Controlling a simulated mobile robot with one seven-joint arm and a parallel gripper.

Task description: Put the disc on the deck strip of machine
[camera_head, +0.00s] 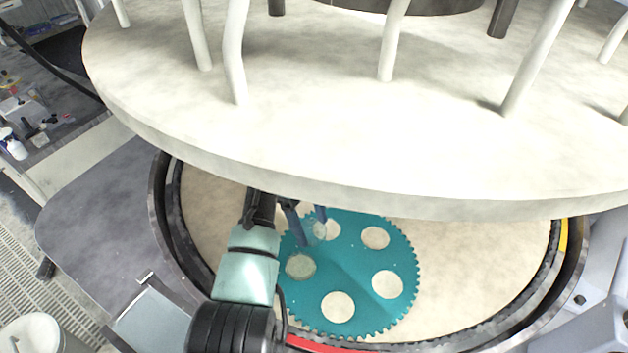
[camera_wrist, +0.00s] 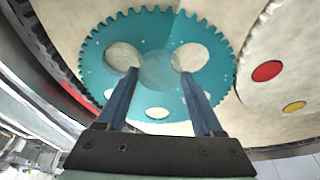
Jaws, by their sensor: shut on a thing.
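A thin see-through disc (camera_wrist: 158,70) is between the fingertips of my gripper (camera_wrist: 160,76) in the wrist view. The gripper is shut on it. In the head view my gripper (camera_head: 312,232) is over the far left part of a teal toothed carrier (camera_head: 350,262), under the edge of the raised upper plate. The disc is hard to make out there against the teal. The carrier has several round holes and lies on the pale lower platen (camera_head: 470,265). A flat grey deck surface (camera_head: 100,210) is left of the platen's dark ring; which part is the strip is unclear.
The large pale upper plate (camera_head: 330,150) hangs low over the far part of the platen. A dark toothed ring (camera_head: 165,215) rims the platen. A cluttered bench (camera_head: 40,120) is at the left. A red spot (camera_wrist: 267,71) and a yellow spot (camera_wrist: 293,106) show in the wrist view.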

